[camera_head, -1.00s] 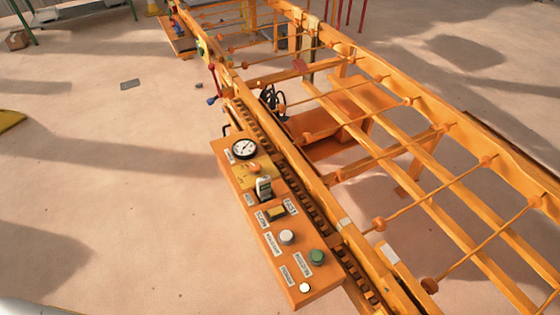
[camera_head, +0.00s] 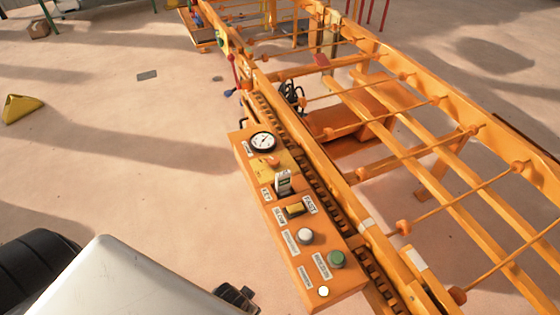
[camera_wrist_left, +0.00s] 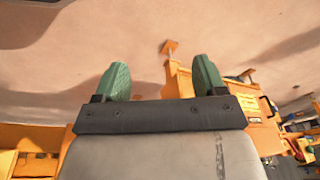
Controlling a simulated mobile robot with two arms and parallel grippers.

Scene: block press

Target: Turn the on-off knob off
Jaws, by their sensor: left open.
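The orange control panel (camera_head: 262,212) stands along the near side of the orange frame in the head view. From far to near it carries a gauge (camera_head: 263,141), an orange-red knob (camera_head: 272,161) on a yellow plate, a grey key-like switch (camera_head: 283,183) and a yellow switch (camera_head: 294,209). I cannot read which label marks the on-off knob. My left gripper (camera_wrist_left: 161,78) is open in the left wrist view, its green fingers apart with nothing between them. In the head view its white arm comes in at lower left, apart from the panel. My right gripper is not in view.
The panel's near end has a white button (camera_head: 305,236), a green button (camera_head: 336,258) and a small white button (camera_head: 323,291). The orange frame (camera_head: 440,140) with rails and rods fills the right side. The floor left of the panel is mostly clear. A yellow wedge (camera_head: 22,108) lies far left.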

